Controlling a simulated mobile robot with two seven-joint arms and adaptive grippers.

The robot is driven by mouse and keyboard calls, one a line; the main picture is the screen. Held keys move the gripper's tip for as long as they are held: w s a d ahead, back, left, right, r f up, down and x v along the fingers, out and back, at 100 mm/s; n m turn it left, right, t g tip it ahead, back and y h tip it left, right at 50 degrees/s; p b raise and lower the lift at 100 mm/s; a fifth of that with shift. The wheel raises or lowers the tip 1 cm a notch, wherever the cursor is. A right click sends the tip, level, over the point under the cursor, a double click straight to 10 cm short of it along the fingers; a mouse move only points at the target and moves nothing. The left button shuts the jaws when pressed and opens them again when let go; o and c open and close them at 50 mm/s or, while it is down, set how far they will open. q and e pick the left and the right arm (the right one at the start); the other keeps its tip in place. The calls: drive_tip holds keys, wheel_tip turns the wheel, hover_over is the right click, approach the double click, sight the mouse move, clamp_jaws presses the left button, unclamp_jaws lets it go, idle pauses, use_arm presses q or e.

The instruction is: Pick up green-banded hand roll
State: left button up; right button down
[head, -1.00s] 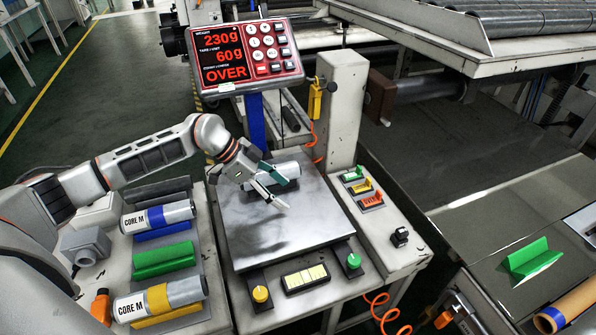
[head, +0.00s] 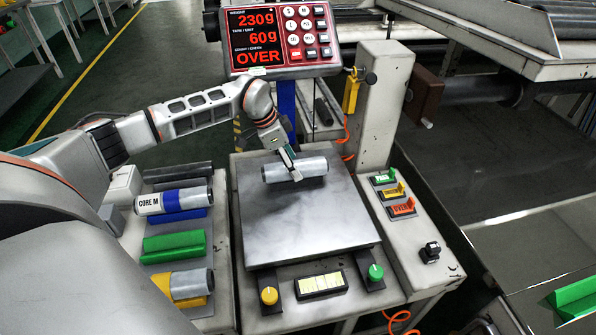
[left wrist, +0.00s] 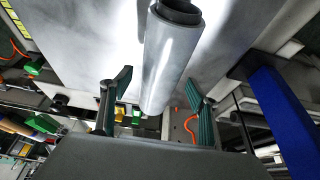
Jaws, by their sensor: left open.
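A plain silver-grey roll (head: 310,168) lies on the metal scale plate (head: 300,228), towards its back; no green band shows on it. It also appears in the left wrist view (left wrist: 168,62), with a dark core end, between the two fingers. My left gripper (head: 289,160) is open over the left half of this roll, one finger in front of it. Whether the fingers touch it I cannot tell. A green cradle (head: 173,246) on the left shelf is empty. My right gripper is not in view.
A roll with a blue band (head: 172,200) and one with a yellow band (head: 185,284) rest in cradles at left. The red display (head: 280,38) reads 230g, 60g and OVER. Knobs and small coloured signs (head: 397,191) stand around the plate.

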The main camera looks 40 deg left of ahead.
use_arm(q)
drive_tip(key=shift+x, duration=0.85)
drive_tip(key=shift+s+r, duration=0.1)
drive_tip(key=shift+r, duration=0.15)
drive_tip(key=shift+c, duration=0.2)
drive_tip(key=c, duration=1.3)
drive_tip(key=shift+c, duration=0.3)
